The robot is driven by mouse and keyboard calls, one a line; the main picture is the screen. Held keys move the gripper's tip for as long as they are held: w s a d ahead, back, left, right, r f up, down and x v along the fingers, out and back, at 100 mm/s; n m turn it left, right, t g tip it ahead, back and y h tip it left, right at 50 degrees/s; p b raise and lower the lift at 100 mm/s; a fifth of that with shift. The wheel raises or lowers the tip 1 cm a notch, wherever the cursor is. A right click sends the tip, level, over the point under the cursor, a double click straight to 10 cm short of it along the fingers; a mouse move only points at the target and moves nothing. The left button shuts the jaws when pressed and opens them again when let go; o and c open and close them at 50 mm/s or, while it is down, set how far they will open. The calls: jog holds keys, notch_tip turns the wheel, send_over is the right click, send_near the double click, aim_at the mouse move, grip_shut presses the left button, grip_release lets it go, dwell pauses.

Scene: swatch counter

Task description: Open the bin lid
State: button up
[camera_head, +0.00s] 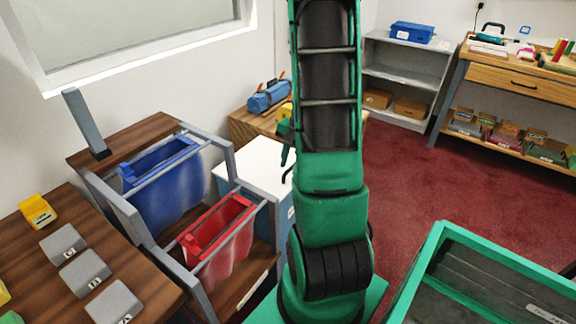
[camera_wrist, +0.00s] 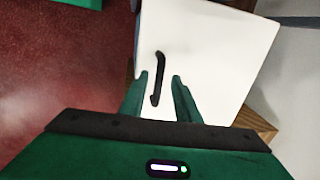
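A black bar handle (camera_wrist: 160,63) stands on the lid. My gripper (camera_wrist: 160,76) is open, with one green finger on each side of the handle's line. I cannot tell whether either finger touches the handle. The lid looks shut. In the head view the white bin (camera_head: 248,177) stands left of my arm, which hides its right part. Only a bit of my gripper (camera_head: 286,142) shows there, at the arm's left edge above the bin.
A grey rack holds a blue bin (camera_head: 165,190) and a red bin (camera_head: 215,245) left of the white one. A wooden bench with a blue bag (camera_head: 268,97) stands behind it. A green-rimmed container (camera_head: 440,245) is at right. Red carpet lies open beyond.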

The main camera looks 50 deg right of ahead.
jog(key=shift+f, duration=0.25)
grip_shut()
jog(key=shift+w, duration=0.1)
